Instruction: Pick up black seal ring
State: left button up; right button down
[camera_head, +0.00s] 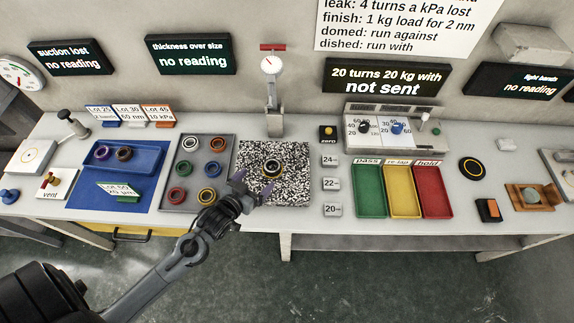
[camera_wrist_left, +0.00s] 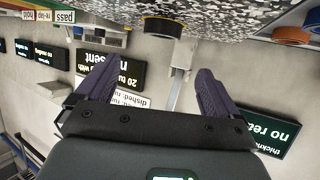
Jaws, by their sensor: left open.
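A black ring (camera_head: 273,167) with a tan or yellow band sits on the speckled black-and-white plate (camera_head: 295,190). It also shows at the top of the left wrist view (camera_wrist_left: 164,27), which looks upside down. My left gripper (camera_head: 249,190) is open and empty, near the plate's front left corner, left of and in front of the ring, not touching it. In the left wrist view its two purple fingers (camera_wrist_left: 150,88) are spread apart with no object between them. My right gripper is out of view.
The grey tray (camera_head: 174,172) left of the plate holds several coloured rings. A blue tray (camera_head: 103,167) holds more rings. A dial gauge on a stand (camera_head: 273,122) rises behind the plate. Weight blocks (camera_head: 331,184) and green, yellow and red bins (camera_head: 403,205) stand to the right.

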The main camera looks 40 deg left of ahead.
aim_at(275, 162)
pick_arm(q)
jog(key=x, duration=0.4)
jog(key=shift+w+a+f, duration=0.1)
jog(key=shift+w+a+f+b, duration=0.1)
jog(key=shift+w+f+b, duration=0.2)
jog(key=shift+w+f, duration=0.55)
jog(key=shift+w+a+f+b, duration=0.1)
jog(key=shift+w+f+b, duration=0.3)
jog(key=shift+w, duration=0.6)
jog(key=shift+w+f, duration=0.35)
jog(key=shift+w, duration=0.25)
jog(key=c, duration=1.2)
jog(key=shift+c, duration=0.3)
jog(key=shift+r, duration=0.15)
